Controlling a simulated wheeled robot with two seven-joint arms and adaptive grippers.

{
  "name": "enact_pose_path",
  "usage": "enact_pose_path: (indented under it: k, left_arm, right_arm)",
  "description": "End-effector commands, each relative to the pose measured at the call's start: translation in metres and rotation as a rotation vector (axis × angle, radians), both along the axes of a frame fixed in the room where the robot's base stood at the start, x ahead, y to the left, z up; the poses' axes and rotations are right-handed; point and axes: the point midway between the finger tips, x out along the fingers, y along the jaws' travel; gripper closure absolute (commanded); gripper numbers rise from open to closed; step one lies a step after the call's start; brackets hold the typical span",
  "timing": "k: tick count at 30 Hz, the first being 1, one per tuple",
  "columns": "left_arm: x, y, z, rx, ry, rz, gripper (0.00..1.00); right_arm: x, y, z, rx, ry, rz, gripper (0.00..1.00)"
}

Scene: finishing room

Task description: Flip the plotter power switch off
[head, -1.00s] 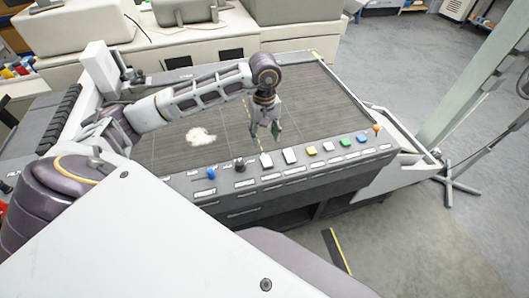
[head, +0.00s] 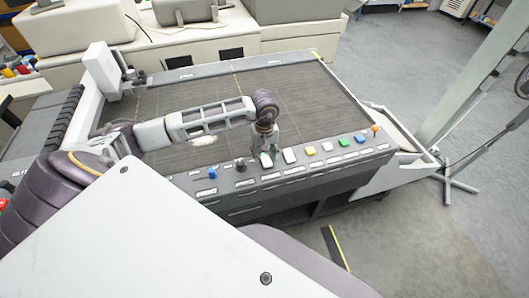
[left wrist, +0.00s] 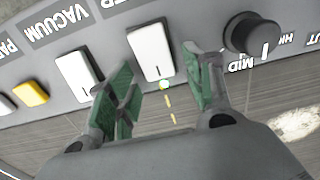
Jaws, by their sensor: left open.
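A row of controls runs along the front panel (head: 235,187) of the dark plotter bed. Two white rocker switches sit side by side there: one beside the black knob (head: 240,164), the other (head: 289,156) to its right. In the left wrist view the labels are upside down. One white switch (left wrist: 76,75) is by the word VACUUM; the other (left wrist: 150,52), beside the black knob (left wrist: 252,35), has a cropped label. My left gripper (head: 263,150) is open and empty, close to the knob-side switch. Its fingers (left wrist: 160,85) are spread either side of that switch's lower end; contact is unclear.
A blue control (head: 212,173) lies left of the knob. Yellow (head: 311,150), green (head: 345,143) and orange (head: 375,128) controls lie to the right. A white carriage (head: 101,65) stands at the bed's left end. The bed's right part is clear.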

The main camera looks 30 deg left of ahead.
Motion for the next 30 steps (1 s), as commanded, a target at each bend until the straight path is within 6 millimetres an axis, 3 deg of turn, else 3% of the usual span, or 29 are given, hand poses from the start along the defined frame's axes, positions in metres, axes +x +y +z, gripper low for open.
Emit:
enact_pose_path:
  k: [10, 20, 30]
  left_arm:
    - [-0.0001, 0.0, -0.0022, 0.0, 0.0, 0.0, 0.49]
    - [0.0, 0.0, -0.0019, 0.0, 0.0, 0.0, 0.92]
    - [0.0001, -0.0005, -0.002, 0.023, -0.019, -0.003, 0.94]
  right_arm:
    - [0.0001, -0.0026, 0.0001, -0.003, 0.0, 0.001, 1.0]
    - [0.0002, -0.0024, 0.0001, -0.002, 0.0, 0.001, 1.0]
    - [0.0003, -0.0016, -0.0074, -0.002, 0.0, 0.001, 1.0]
